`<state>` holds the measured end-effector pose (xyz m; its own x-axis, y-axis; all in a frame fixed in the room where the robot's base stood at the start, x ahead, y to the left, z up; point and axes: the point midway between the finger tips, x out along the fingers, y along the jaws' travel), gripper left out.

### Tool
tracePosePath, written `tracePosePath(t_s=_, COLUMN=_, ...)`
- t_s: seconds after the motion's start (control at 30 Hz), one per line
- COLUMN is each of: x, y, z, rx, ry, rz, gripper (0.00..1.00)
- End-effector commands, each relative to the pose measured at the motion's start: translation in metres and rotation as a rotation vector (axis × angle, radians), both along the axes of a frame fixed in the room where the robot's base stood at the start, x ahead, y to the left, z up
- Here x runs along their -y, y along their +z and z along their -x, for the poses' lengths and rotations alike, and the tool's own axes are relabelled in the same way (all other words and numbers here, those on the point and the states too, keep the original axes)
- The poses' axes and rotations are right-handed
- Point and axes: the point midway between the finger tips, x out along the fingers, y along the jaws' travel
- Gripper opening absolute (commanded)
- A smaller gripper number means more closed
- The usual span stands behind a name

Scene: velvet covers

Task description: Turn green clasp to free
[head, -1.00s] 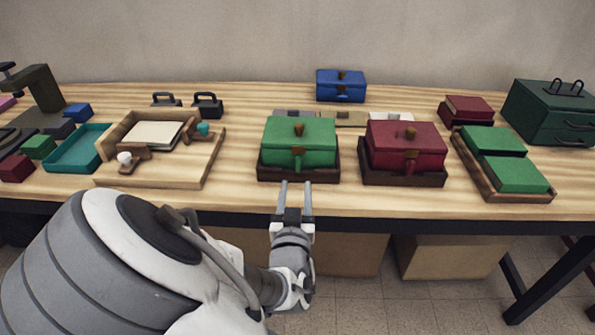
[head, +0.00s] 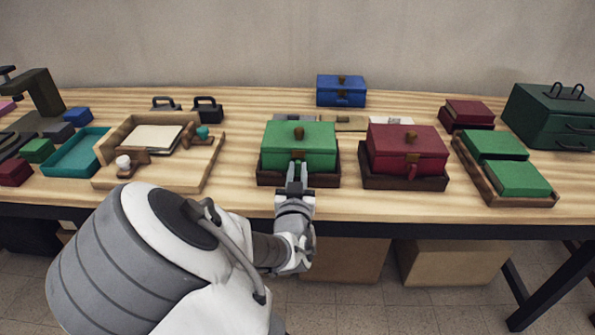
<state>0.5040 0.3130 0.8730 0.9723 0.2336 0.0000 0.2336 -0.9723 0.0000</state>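The green box (head: 300,139) sits in a dark wooden tray (head: 326,180) at the middle of the table, with a brown knob on its lid. Its green clasp is on the front face and is mostly hidden behind my fingers; only a brownish bit (head: 298,153) shows above them. My gripper (head: 297,170) is at the front of the box, right at the clasp, pointing away from me. The two fingers look close together. I cannot tell whether they are shut on the clasp or just around it.
A red box (head: 407,147) in a similar tray stands close to the right. A blue box (head: 341,90) stands at the back. A wooden work tray (head: 203,172) lies to the left, and a tray with two green blocks (head: 520,178) to the right.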

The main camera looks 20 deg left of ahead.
Motion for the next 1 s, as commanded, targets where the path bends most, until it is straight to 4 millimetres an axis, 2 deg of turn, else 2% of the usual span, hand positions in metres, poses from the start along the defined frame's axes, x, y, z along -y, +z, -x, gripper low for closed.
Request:
tracePosePath(t_s=0.03, x=-0.0001, y=0.0, z=0.0001, rx=0.0, ry=0.0, rz=0.0, gripper=0.1)
tracePosePath(t_s=0.1, x=-0.0001, y=0.0, z=0.0002, rx=0.0, ry=0.0, rz=0.0, gripper=0.0)
tracePosePath(t_s=0.63, x=-0.0001, y=0.001, z=0.0002, rx=0.012, ry=0.0, rz=0.049, gripper=0.0)
tracePosePath(t_s=1.0, x=-0.0013, y=0.0018, z=0.0006, rx=0.074, ry=0.0, rz=0.309, gripper=0.0)
